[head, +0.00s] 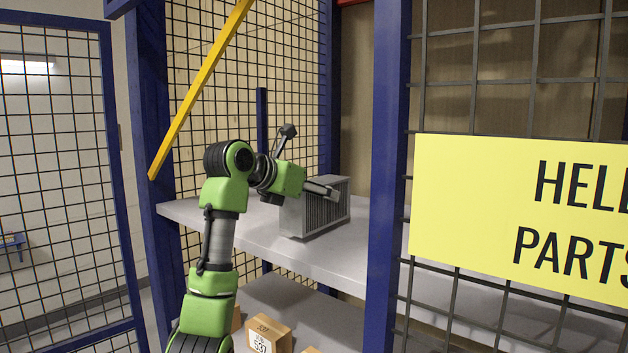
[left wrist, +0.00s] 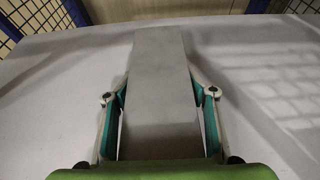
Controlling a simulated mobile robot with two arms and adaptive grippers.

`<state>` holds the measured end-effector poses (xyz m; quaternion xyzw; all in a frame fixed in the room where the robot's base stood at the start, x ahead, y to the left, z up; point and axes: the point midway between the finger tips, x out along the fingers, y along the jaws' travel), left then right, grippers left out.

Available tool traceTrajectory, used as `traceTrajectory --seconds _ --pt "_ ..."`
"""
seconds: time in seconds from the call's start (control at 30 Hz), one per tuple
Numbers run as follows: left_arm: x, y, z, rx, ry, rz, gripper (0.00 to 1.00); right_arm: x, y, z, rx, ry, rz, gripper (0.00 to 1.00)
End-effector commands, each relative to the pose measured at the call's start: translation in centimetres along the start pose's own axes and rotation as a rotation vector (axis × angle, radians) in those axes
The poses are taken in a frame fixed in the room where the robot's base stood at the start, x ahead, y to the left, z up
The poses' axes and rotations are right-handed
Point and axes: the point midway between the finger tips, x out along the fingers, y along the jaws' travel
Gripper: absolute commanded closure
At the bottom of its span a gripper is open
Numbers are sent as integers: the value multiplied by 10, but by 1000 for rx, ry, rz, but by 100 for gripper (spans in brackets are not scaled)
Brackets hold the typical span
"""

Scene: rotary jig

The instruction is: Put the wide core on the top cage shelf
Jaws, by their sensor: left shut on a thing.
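The wide core (head: 316,208) is a grey finned block on the top cage shelf (head: 300,255) in the head view. In the left wrist view the core (left wrist: 160,85) shows as a long flat grey face between the fingers. My left gripper (head: 322,190) is shut on the core, with one finger along each side in the left wrist view (left wrist: 160,100). The core appears to be at the shelf surface; I cannot tell if its underside fully touches. My right gripper is not in view.
A blue post (head: 388,150) stands right of the core, beside a mesh panel with a yellow sign (head: 520,215). A yellow bar (head: 200,90) slants at the upper left. Cardboard boxes (head: 270,333) sit on a lower shelf. The top shelf is clear around the core.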

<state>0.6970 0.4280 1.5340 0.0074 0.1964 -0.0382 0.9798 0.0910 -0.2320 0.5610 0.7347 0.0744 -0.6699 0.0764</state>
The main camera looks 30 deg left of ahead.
Motion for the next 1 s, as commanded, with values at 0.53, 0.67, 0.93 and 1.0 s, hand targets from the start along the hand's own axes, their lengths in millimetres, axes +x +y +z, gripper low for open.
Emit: traceTrajectory --seconds 0.53,0.67,0.93,1.0 --pt "4 0 -13 1 -11 1 100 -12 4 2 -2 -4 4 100" --pt "7 0 -18 0 0 -1 48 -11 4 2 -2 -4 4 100" --pt "7 0 -18 0 0 0 31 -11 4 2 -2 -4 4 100" --pt "7 0 -18 0 0 0 31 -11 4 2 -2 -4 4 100"
